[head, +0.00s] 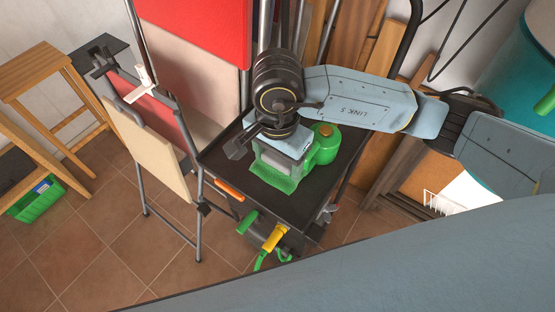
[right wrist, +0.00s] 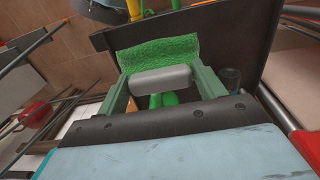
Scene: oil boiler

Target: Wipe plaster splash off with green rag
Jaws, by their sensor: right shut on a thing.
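The green rag (head: 272,178) lies flat at the tips of my right gripper (head: 280,168), low over the black top of a cart (head: 317,184). In the right wrist view the rag (right wrist: 160,52) spans the ends of both fingers of my right gripper (right wrist: 160,62), and the jaws are set wide apart on it. A grey rounded piece (right wrist: 161,80) shows between the fingers; I cannot tell what it belongs to. I cannot make out a plaster splash; the rag and gripper cover part of the cart top. My left gripper is not in view.
A green container with an orange cap (head: 324,143) stands on the cart close beside my right gripper. Yellow and green tool handles (head: 272,238) stick out at the cart's front. A folding frame with a beige panel (head: 152,155) stands left. Wooden boards (head: 357,40) lean behind.

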